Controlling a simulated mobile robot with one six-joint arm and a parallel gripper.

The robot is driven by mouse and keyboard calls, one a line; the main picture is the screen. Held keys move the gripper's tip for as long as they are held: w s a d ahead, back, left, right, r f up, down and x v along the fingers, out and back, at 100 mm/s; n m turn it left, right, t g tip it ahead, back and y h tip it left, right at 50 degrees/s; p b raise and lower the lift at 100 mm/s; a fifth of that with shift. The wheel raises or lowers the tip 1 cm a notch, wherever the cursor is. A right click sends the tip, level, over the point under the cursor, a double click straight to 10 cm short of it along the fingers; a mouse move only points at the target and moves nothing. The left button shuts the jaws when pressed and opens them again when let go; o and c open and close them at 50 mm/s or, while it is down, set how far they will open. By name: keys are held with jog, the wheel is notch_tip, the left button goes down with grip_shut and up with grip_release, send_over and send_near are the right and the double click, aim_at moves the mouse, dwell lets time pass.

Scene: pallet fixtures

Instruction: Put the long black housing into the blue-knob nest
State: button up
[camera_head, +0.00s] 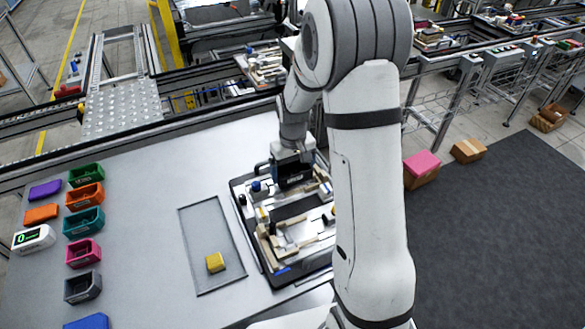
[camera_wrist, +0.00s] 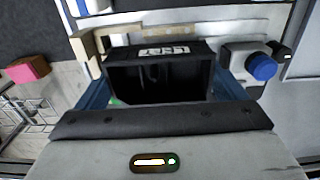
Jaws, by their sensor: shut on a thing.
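The long black housing (camera_wrist: 160,52) is between the two blue-grey fingers of my gripper (camera_wrist: 160,88), which is shut on it. A white-marked face and an open, hollow top show in the wrist view. The blue knob (camera_wrist: 262,67) sits on a light clamp just right of the housing, apart from it. In the head view my gripper (camera_head: 291,180) is over the far end of the black pallet (camera_head: 246,218), right of the blue knob (camera_head: 256,186). Beige blocks (camera_wrist: 90,45) stand by the housing. I cannot tell whether the housing rests in the nest.
A shallow grey tray (camera_head: 190,240) with a yellow block (camera_head: 215,262) lies left of the pallet. Several coloured bins, including a teal one (camera_head: 84,222), and a small display (camera_head: 33,239) stand farther left. The table between bins and tray is clear.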

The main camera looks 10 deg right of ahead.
jog(key=shift+f+b, duration=0.6)
jog(key=shift+f, duration=0.25)
jog(key=o, duration=0.8)
jog(key=shift+r, duration=0.1)
jog(key=shift+c, duration=0.2)
notch_tip(320, 180, up, 7)
jog(key=shift+b, duration=0.4)
jog(key=shift+r, duration=0.4)
jog(key=shift+r, duration=0.15)
jog(key=s+r+m+t, duration=0.1)
jog(key=s+r, duration=0.4)
jog(key=s, duration=0.6)
jog(key=s+r+m+t, duration=0.1)
jog(key=s+r, duration=0.4)
jog(key=s, duration=0.7)
jog(key=shift+t, duration=0.6)
